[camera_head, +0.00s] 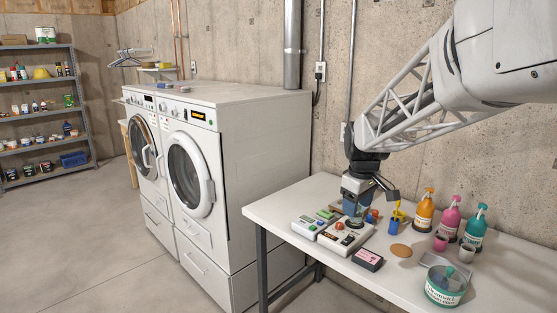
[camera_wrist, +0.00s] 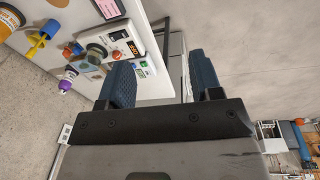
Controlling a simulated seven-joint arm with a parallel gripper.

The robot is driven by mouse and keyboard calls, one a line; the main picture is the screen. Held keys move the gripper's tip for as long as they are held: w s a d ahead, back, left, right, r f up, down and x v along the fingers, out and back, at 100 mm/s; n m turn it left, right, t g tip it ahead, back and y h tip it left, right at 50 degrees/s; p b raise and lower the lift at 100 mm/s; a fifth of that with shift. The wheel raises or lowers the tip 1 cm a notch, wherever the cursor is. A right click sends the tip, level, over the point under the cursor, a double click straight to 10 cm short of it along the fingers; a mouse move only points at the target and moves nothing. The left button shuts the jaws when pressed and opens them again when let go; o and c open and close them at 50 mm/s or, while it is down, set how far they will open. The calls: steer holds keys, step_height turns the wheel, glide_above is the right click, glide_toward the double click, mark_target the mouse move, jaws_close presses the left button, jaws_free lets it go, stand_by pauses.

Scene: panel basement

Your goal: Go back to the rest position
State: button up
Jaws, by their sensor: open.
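My gripper (camera_head: 353,208) hangs from the arm over the back left part of the white table (camera_head: 284,205), close above the control boxes. In the wrist view its two blue ridged fingers (camera_wrist: 163,80) stand apart with nothing between them. A larger control box (camera_head: 344,240) with a red knob and a smaller box (camera_head: 308,228) with green parts lie below and in front of it. In the wrist view the larger box (camera_wrist: 124,46) shows left of the fingers. The exact gap between the gripper and the boxes is hard to judge.
A blue cup (camera_head: 396,226) with a yellow tool stands right of the gripper. Orange (camera_head: 424,214), pink (camera_head: 449,220) and teal (camera_head: 474,229) pump bottles stand farther right, with a tub (camera_head: 445,290) in front. White washing machines (camera_head: 262,150) stand left of the table. A concrete wall is behind.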

steer(key=s+a+f+m+t, duration=0.1)
steer(key=s+m, duration=0.7)
steer(key=s, duration=2.6)
step_height(320, 180, down, 2)
steer(key=shift+s+a+f, duration=0.1)
steer(key=shift+s+a, duration=0.05)
steer(key=shift+a, duration=0.45)
